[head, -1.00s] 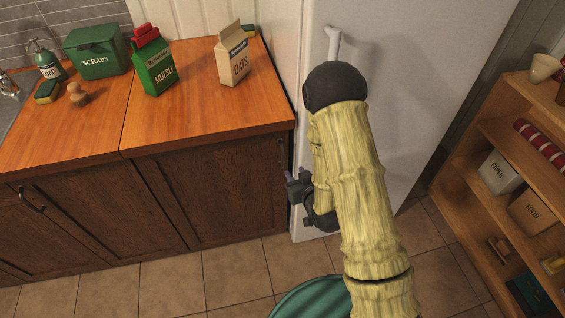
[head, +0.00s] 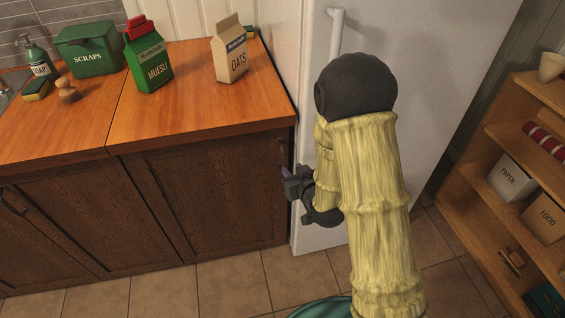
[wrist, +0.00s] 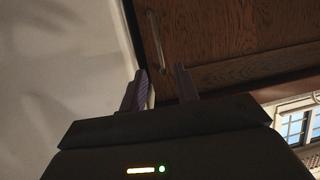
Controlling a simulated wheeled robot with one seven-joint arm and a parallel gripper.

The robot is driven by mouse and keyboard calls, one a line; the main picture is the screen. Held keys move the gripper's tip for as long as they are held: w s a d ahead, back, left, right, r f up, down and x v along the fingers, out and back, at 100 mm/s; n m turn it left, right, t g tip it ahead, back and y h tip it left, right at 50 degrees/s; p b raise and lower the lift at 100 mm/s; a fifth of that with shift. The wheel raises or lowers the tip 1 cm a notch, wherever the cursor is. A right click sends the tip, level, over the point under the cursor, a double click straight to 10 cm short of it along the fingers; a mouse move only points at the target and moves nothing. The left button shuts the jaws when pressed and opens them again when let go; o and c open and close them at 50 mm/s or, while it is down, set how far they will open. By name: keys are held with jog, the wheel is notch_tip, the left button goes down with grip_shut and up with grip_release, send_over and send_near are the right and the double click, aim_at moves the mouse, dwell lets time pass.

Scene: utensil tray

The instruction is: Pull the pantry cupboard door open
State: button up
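The cupboard door (head: 215,195) is dark wood, under the right end of the counter, and looks shut and flush. Its slim upright handle (wrist: 155,42) is near the door's edge beside the white fridge; in the head view it is small and dim at the door's upper right. My gripper (head: 286,172) is low by that edge, in front of the door and below the handle. In the wrist view its two purple-grey fingers (wrist: 162,88) are apart with nothing between them, pointing at the door. The handle lies beyond the fingertips, not between them.
The white fridge (head: 420,110) stands right beside the door edge, close to my arm. A second cupboard door (head: 60,225) is to the left. A muesli carton (head: 148,62) and an oats carton (head: 230,52) stand on the counter (head: 200,105). Wooden shelves (head: 485,195) stand at right.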

aim_at(283, 159)
jog(key=x, duration=1)
jog(key=shift+w+a+f, duration=0.1)
jog(key=shift+w+a, duration=0.05)
jog(key=shift+w, duration=0.05)
jog(key=shift+c, duration=0.2)
grip_shut()
